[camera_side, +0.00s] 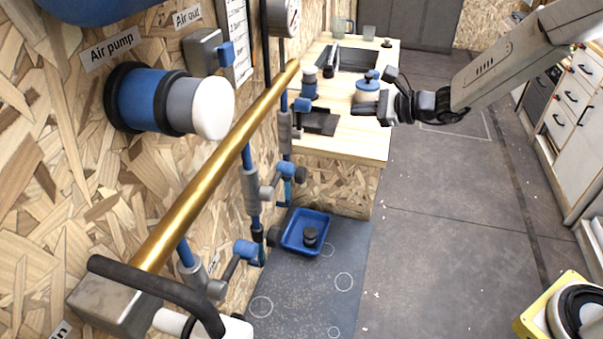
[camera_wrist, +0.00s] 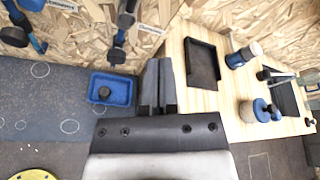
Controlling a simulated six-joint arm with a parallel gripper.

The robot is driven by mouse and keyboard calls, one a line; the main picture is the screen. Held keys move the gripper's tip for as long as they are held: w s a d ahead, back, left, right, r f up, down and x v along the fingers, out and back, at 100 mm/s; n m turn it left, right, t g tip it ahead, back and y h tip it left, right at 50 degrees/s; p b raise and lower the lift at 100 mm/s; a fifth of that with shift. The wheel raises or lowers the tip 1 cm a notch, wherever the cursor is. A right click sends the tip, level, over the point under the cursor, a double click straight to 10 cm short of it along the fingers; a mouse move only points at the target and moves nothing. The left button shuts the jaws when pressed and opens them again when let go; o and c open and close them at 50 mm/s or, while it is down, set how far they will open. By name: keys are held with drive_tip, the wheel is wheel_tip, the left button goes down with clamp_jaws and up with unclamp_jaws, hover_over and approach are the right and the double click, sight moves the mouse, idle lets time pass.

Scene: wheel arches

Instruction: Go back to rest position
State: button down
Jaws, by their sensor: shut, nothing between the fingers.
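My gripper (camera_side: 383,106) is shut and empty. In the side view it is in the air at the right edge of the wooden bench (camera_side: 372,145), with my arm reaching in from the upper right. In the wrist view the closed fingers (camera_wrist: 158,88) point away from the camera, between a blue tray (camera_wrist: 97,101) and the bench. No object is between the fingers. No marker of a rest position shows.
A dark flat tray (camera_side: 320,122), a blue-lidded pot (camera_side: 368,88) and a blue-and-white cylinder (camera_side: 309,84) stand on the bench. A brass pipe (camera_side: 215,165) and valves line the wall. The blue tray holds a dark knob.

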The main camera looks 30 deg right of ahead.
drive_tip(key=s+f+n+g+h, duration=0.2)
drive_tip(key=s+f+n+g, duration=0.25)
drive_tip(key=s+n, duration=0.35)
drive_tip(key=s+f+n+g+h, duration=0.25)
drive_tip(key=s+n+g, duration=0.3)
drive_tip(key=s, duration=0.55)
drive_tip(key=s+d+n+t+h, duration=0.1)
drive_tip(key=s+d+n+h, duration=0.3)
drive_tip(key=n, duration=0.4)
drive_tip(key=shift+s+f+n, duration=0.35)
drive_tip(key=shift+s+f, duration=0.05)
drive_tip(key=shift+s, duration=0.45)
